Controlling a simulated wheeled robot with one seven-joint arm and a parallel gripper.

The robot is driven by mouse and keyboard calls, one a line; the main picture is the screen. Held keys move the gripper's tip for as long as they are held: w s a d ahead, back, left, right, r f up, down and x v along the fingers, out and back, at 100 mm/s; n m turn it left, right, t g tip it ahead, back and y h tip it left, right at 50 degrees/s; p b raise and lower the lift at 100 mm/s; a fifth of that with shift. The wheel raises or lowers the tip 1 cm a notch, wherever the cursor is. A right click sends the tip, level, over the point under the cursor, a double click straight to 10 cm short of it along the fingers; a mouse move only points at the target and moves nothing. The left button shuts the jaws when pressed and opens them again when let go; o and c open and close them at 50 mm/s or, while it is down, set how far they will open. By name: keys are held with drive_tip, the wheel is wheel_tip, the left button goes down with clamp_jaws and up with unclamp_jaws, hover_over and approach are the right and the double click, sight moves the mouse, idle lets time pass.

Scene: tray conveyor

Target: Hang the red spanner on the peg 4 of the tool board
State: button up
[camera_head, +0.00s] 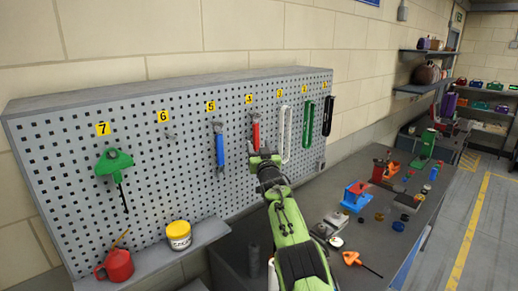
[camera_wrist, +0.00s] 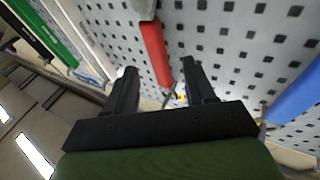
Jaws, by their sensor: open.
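The red spanner (camera_head: 256,133) hangs on the tool board (camera_head: 70,140), under the yellow label after 5; that label's digit is hard to read, but it is fourth from the left. In the wrist view, the red handle (camera_wrist: 155,52) lies between and just beyond my fingertips, with a grey metal end at the top edge. My gripper (camera_head: 265,154) is open in front of the board at the spanner's lower part. Both fingers (camera_wrist: 160,72) are apart in the wrist view. I cannot tell whether either finger touches the handle. The spanner's peg is not clear.
A blue-handled tool (camera_head: 219,147) hangs left of the spanner, and a white tool (camera_head: 286,134) hangs to the right. The peg under label 6 (camera_head: 170,135) is bare. A green tool (camera_head: 114,162) hangs under 7. The workbench holds many small parts and an orange screwdriver (camera_head: 360,261).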

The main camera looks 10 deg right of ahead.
drive_tip(key=shift+f, duration=0.1)
drive_tip(key=shift+s+f+b, duration=0.1)
drive_tip(key=shift+s+b, duration=0.1)
drive_tip(key=shift+b, duration=0.3)
drive_tip(key=s+d+f+g+b, duration=0.1)
drive_tip(key=s+f+g+b, duration=0.15)
drive_tip(key=s, duration=0.75)
drive_tip(key=s+d+f+m+g+b, duration=0.1)
drive_tip(key=s+f+g+b, duration=0.15)
drive_tip(key=s, duration=0.85)
drive_tip(key=s+d+f+g+b, duration=0.1)
drive_tip(key=s+b, duration=0.3)
drive_tip(key=s, duration=0.6)
drive_tip(key=s+f+g, duration=0.4)
drive_tip(key=s+f, duration=0.2)
drive_tip(key=s, duration=0.8)
drive_tip(key=s+f+g+h, duration=0.1)
drive_tip(key=s+f+g, duration=0.4)
drive_tip(key=s, duration=0.9)
wheel_tip(320, 180, down, 2)
drive_tip(key=shift+a+f, duration=0.1)
drive_tip(key=shift+a, duration=0.05)
drive_tip(key=shift+s, duration=0.1)
